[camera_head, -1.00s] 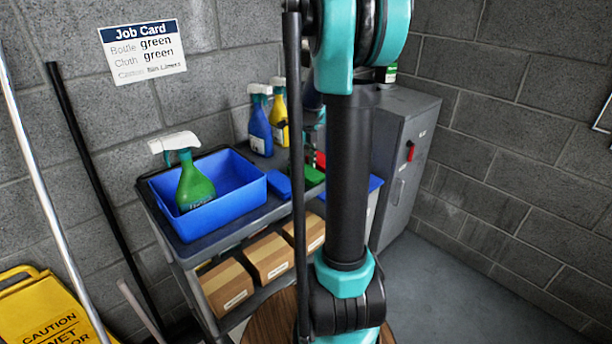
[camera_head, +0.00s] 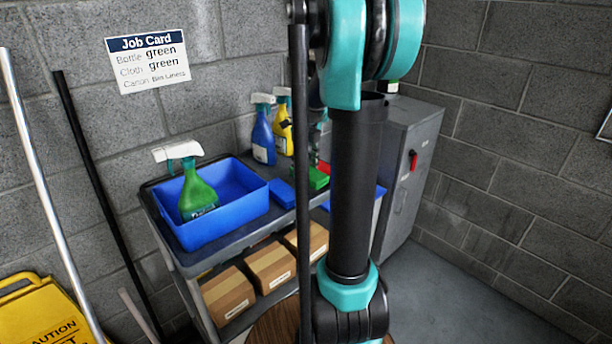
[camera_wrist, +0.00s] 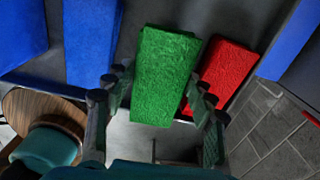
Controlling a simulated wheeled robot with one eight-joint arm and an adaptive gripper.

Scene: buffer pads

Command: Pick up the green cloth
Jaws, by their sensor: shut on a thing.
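The green cloth (camera_wrist: 165,75) is a thick folded block in the middle of the wrist view. It also shows in the head view (camera_head: 318,178) on the cart's top, partly hidden by my arm. My gripper (camera_wrist: 160,88) has one finger on each side of the cloth's near part and is shut on it. The cloth's near end reaches toward me past the fingers. I cannot tell whether it is clear of the cart top.
A red cloth (camera_wrist: 222,72) lies close on the right, a blue cloth (camera_wrist: 92,40) on the left. A blue bin (camera_head: 240,205) holds a green spray bottle (camera_head: 197,195). Blue (camera_head: 262,140) and yellow (camera_head: 284,135) bottles stand behind. A grey cabinet (camera_head: 408,150) stands right of the cart.

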